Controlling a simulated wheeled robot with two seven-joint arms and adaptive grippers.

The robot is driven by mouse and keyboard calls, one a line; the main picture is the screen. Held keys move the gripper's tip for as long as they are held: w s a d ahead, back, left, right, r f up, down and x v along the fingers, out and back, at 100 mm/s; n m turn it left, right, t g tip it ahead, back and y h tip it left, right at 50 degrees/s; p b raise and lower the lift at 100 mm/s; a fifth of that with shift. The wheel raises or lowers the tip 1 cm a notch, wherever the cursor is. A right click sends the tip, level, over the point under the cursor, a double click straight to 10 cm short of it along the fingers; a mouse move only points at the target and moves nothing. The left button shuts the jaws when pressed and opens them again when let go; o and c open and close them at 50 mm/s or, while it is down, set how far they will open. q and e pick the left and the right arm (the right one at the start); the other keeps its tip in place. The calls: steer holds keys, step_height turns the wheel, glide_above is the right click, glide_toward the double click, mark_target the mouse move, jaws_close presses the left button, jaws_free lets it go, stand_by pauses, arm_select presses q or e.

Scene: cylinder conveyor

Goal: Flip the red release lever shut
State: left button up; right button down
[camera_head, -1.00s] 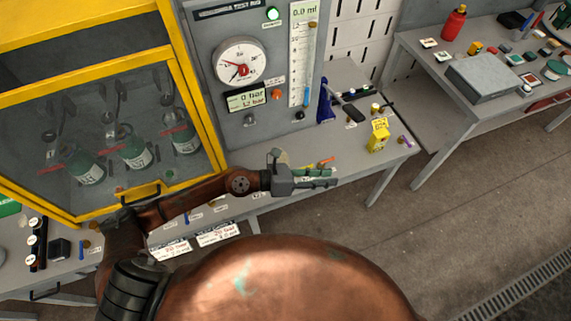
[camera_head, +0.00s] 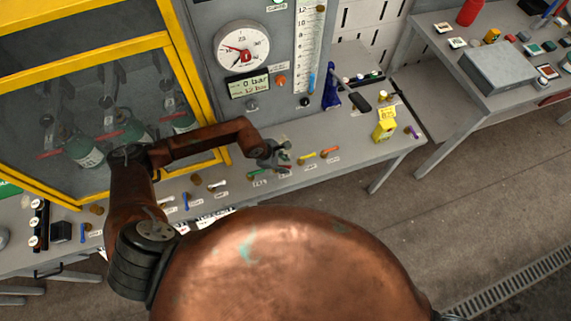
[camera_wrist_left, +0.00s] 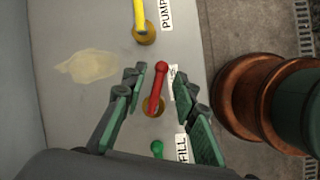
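The red release lever (camera_wrist_left: 158,88) rises from a brass base on the grey bench in the left wrist view. Its rounded knob points toward the top of that picture. My left gripper (camera_wrist_left: 160,78) is open, with one green-padded finger on each side of the lever. I see a gap between the lever and each finger. In the head view my left gripper (camera_head: 279,158) points down at the row of levers on the bench and hides most of the red one. My right gripper is not in view.
A yellow lever (camera_wrist_left: 139,18) labelled PUMP and a green lever (camera_wrist_left: 157,148) by a FILL label flank the red one. A yellow-framed cabinet (camera_head: 203,95) and gauge panel (camera_head: 281,40) stand behind. A yellow box (camera_head: 385,124) stands farther right on the bench.

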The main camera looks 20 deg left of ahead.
arm_select(q)
steer(key=shift+w+d+f, duration=0.1)
steer(key=shift+d+f, duration=0.1)
steer(key=shift+f, duration=0.15)
steer(key=shift+c, duration=0.4)
jaws_close()
